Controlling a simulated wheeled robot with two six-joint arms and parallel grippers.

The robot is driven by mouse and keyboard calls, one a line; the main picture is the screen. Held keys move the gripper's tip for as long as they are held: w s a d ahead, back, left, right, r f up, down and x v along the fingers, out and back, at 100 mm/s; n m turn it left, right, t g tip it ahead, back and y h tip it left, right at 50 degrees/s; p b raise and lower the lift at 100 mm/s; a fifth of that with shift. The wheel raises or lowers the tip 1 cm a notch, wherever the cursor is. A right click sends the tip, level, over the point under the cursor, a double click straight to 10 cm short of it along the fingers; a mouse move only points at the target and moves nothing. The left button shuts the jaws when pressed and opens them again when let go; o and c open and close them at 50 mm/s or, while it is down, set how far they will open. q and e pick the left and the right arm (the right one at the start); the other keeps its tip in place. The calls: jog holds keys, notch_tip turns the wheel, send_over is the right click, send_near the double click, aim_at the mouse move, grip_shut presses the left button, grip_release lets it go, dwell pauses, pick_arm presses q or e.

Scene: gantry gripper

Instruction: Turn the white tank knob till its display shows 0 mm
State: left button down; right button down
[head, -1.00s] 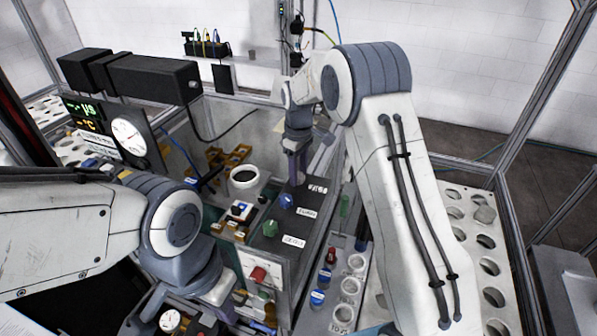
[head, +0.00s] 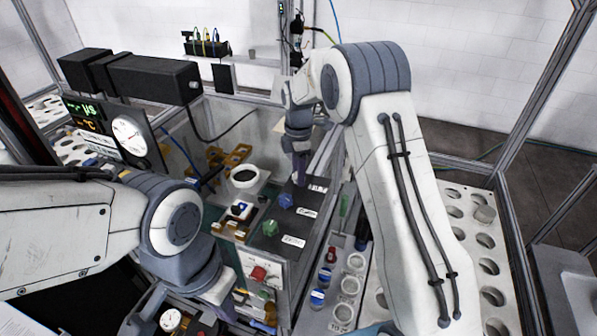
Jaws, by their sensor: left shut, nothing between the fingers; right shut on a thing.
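The dark panel (head: 262,243) carries a green knob (head: 269,228), a blue knob (head: 285,201) and, behind them, the white tank knob, which my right gripper covers almost wholly. My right gripper (head: 299,176) points down at that spot and is shut on the white knob. My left gripper (head: 222,308) is low at the bottom left, shut and empty; its fingertips are hard to make out. The display unit (head: 88,112) at the left shows green and orange characters, too small to read surely. I cannot make out a mm reading.
A white round dial (head: 129,136) sits beside the display. A rack with white rings and small bottles (head: 348,287) stands right of the panel. My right arm crosses in front of a white perforated tray (head: 487,262). A red knob (head: 259,273) is on the panel's front.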

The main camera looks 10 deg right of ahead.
jog(key=shift+n, duration=0.7)
jog(key=shift+c, duration=1.9)
grip_release()
jog(key=shift+w+r+b, duration=0.1)
jog(key=shift+r+b, duration=0.2)
jog(key=shift+r, duration=0.25)
notch_tip(320, 180, up, 10)
jog(key=b, duration=0.2)
jog(key=shift+f, duration=0.25)
jog(key=shift+a, duration=0.1)
